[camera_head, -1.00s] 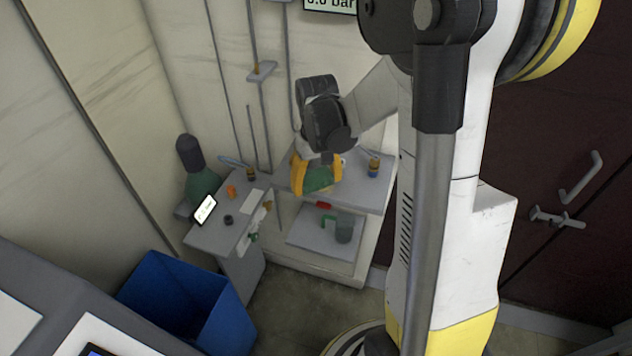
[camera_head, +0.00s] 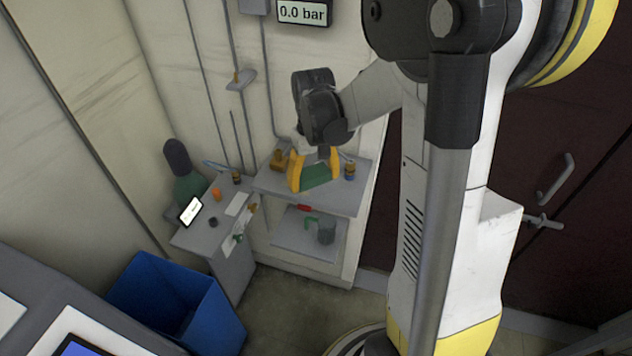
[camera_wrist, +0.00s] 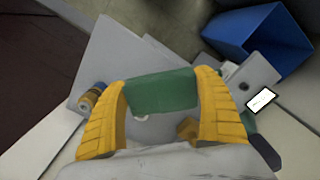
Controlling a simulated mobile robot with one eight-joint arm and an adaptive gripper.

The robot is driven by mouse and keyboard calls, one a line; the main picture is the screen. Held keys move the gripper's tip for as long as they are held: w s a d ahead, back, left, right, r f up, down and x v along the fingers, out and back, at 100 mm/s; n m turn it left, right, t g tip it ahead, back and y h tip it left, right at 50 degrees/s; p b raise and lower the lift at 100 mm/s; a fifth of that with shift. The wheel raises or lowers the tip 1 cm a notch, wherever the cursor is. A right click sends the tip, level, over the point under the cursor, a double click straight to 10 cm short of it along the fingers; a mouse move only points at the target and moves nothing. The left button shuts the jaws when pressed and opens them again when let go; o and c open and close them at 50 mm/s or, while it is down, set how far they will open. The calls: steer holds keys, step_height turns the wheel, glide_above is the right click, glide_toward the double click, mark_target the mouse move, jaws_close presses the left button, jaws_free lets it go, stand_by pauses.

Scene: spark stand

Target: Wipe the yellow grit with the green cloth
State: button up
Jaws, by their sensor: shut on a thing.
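My gripper (camera_head: 315,180) has yellow fingers and is shut on the green cloth (camera_head: 319,174), over the top of the grey stand (camera_head: 270,184). In the wrist view the cloth (camera_wrist: 162,93) spans between the two fingers (camera_wrist: 160,100). I cannot tell whether the cloth touches the surface. I cannot make out any yellow grit; the cloth and fingers hide part of the top. A brownish-yellow block (camera_head: 279,160) sits on the stand, left of and behind the gripper.
A lower shelf holds a grey mug (camera_head: 326,232). A side table (camera_head: 205,237) with small items, a green cylinder (camera_head: 188,187) and a blue bin (camera_head: 170,305) are on the left.

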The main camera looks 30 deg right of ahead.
steer(key=shift+r+p, duration=1.15)
steer(key=shift+r, duration=0.75)
steer(key=s+d+r+m, duration=0.3)
steer(key=s+d+m, duration=0.7)
steer(key=s, duration=0.4)
steer(key=b, duration=0.3)
glide_above(340, 200)
steer(key=shift+n, duration=0.4)
step_height(340, 200, down, 7)
steer(key=shift+f, duration=0.15)
steer(key=shift+f+b, duration=1.05)
steer(key=shift+f, duration=0.8)
